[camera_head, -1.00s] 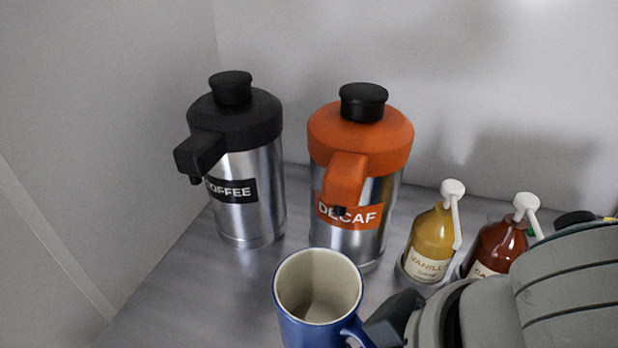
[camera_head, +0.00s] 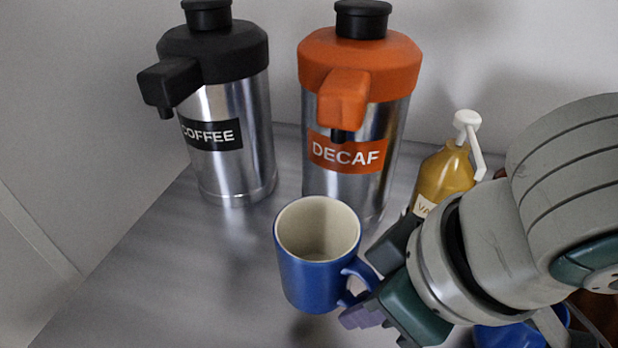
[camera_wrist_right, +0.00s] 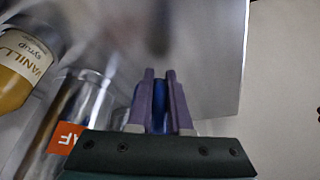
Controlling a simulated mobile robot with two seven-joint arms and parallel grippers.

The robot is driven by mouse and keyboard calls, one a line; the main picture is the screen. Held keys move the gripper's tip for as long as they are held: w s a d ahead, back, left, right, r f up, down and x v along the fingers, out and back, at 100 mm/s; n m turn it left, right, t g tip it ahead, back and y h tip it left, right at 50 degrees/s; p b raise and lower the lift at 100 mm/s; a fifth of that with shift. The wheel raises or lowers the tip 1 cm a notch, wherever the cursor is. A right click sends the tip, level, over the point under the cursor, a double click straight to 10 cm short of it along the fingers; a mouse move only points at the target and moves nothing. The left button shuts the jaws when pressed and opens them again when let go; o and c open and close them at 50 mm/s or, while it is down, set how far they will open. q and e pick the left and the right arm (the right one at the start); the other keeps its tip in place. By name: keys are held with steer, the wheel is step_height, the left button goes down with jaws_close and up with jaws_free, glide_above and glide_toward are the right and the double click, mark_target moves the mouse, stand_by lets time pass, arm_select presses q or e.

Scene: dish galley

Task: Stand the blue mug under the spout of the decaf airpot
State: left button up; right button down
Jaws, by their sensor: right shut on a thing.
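The blue mug (camera_head: 308,272) is upright with a cream inside and its handle to the right, in front of the decaf airpot. My right gripper (camera_head: 366,290) is shut on the mug's handle; in the right wrist view its fingers (camera_wrist_right: 160,105) pinch a blue strip. The mug seems held above the counter, with a shadow below it. The decaf airpot (camera_head: 349,170) is steel with an orange top; its orange spout (camera_head: 343,100) points forward, above and behind the mug. Its orange label shows in the right wrist view (camera_wrist_right: 64,138). My left gripper is not in view.
The coffee airpot (camera_head: 232,150) with a black top stands left of the decaf one. A vanilla syrup bottle (camera_head: 443,172) stands to the right, partly behind my arm; it also shows in the right wrist view (camera_wrist_right: 22,65). The counter (camera_head: 170,270) at front left is clear.

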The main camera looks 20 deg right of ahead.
mark_target(355, 281)
steer(key=w+d+f+b, duration=0.1)
steer(key=b, duration=0.1)
steer(key=w+f+b, duration=0.1)
steer(key=f+b, duration=0.1)
steer(key=b, duration=0.1)
steer(key=w+d+f+b, duration=0.1)
steer(key=w+f+b, duration=0.1)
steer(key=b, duration=0.1)
steer(key=shift+d+f, duration=0.25)
steer(key=shift+d, duration=0.1)
steer(key=shift+w+d+r+p, duration=0.25)
steer(key=shift+w+p, duration=0.05)
steer(key=shift+w, duration=0.05)
steer(key=shift+w+d+f, duration=0.25)
steer(key=shift+w+d, duration=0.3)
steer(key=shift+w, duration=0.35)
steer(key=shift+f, duration=0.55)
steer(key=c, duration=0.8)
jaws_free()
steer(key=shift+o, duration=0.2)
